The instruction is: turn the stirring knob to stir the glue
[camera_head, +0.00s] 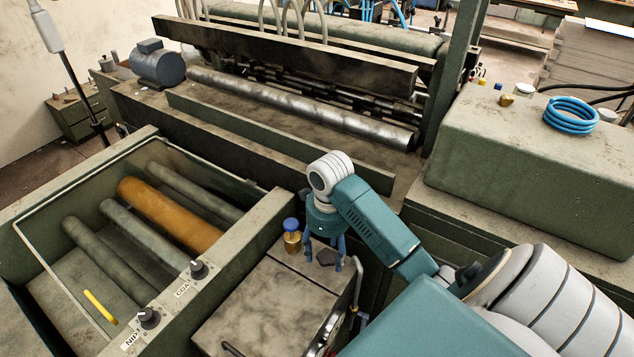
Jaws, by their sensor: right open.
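A dark, faceted knob (327,258) sits on top of the grey cabinet (250,310), just right of centre. It looks like the stirring knob, but I see no label on it. My right gripper (324,261) points down over this knob, with its blue fingers apart on either side of it. I cannot tell whether the fingers touch it. A brass fitting with a blue cap (291,225) stands just left of the gripper. My left gripper is not in view.
Two black knobs, one labelled COA (198,269) and one labelled NIP (148,317), sit on the roller trough's rim. The trough holds several rollers, one orange (170,215). A metal rail (357,285) runs along the cabinet's right side. A green housing (540,165) stands right.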

